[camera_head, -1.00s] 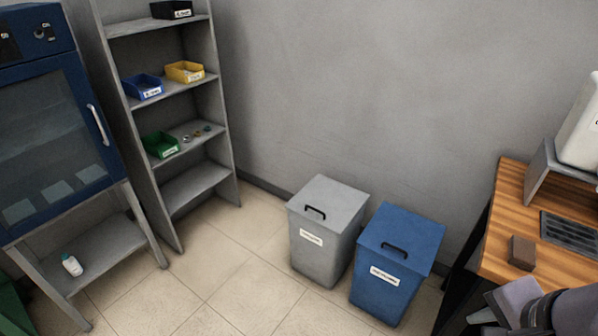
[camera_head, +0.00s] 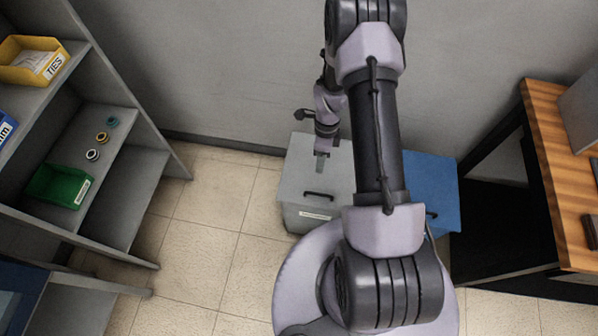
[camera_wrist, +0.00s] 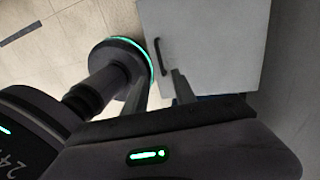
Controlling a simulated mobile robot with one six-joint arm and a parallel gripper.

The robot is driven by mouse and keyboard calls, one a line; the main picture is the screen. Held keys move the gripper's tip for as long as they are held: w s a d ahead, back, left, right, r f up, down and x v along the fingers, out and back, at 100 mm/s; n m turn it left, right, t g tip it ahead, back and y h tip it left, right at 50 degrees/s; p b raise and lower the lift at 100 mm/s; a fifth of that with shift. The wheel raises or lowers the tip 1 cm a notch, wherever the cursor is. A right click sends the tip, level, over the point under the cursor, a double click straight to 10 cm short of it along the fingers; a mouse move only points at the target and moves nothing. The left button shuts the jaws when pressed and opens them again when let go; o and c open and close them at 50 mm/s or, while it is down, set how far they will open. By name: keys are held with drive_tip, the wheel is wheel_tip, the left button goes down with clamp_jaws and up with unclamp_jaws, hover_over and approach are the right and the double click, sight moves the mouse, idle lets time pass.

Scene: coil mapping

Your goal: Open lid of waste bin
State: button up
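The grey waste bin (camera_head: 296,180) stands against the wall with its lid shut and a black handle (camera_head: 318,195) near the lid's front edge. The blue bin (camera_head: 436,178) stands to its right, partly hidden by my arm; its lid also looks shut. My gripper (camera_head: 321,165) points down above the grey lid, behind the handle in the head view. In the wrist view the grey lid (camera_wrist: 220,45) and its handle (camera_wrist: 161,56) lie past my fingertips (camera_wrist: 157,76). The fingers are apart with nothing between them. I see no contact with the handle.
A shelf (camera_head: 120,190) with a green box (camera_head: 62,186), a yellow box (camera_head: 35,60) and small rings stands left. A wooden-topped table (camera_head: 560,170) stands right. Tiled floor (camera_head: 220,220) is clear between shelf and grey bin.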

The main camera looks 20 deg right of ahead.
drive_tip(key=b, duration=0.5)
hover_over(318, 190)
drive_tip(key=s+a, duration=0.2)
drive_tip(key=f, duration=1.5)
drive_tip(key=shift+d+f, duration=0.15)
drive_tip(key=shift+d, duration=0.1)
clamp_jaws()
